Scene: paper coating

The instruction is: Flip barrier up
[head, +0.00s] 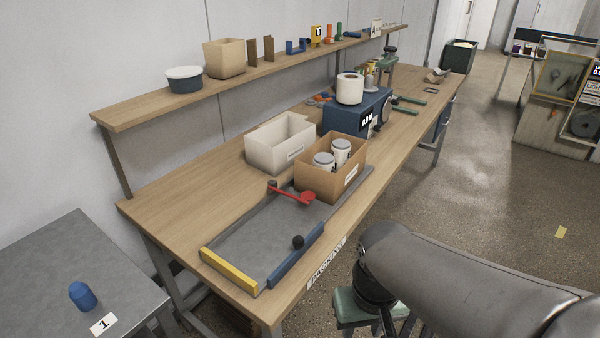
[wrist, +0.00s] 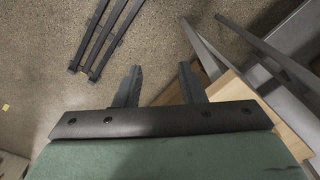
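On the wooden bench in the head view lies a grey coating tray (head: 262,231) with low edge bars. A yellow bar (head: 229,271) lies along its front left edge, and a blue bar (head: 297,257) along its right edge. A black ball knob (head: 298,242) sits beside the blue bar. A red lever (head: 291,192) crosses the back end. I cannot tell for sure which part is the barrier. My gripper (wrist: 158,84) is open and empty in the wrist view, pointing toward the floor beside the bench. Its green body (head: 352,306) shows in the head view; its fingers are hidden there.
A blue machine (head: 350,121) stands farther back. A grey side table (head: 60,270) holds a blue object (head: 82,296). The floor right of the bench is mostly clear.

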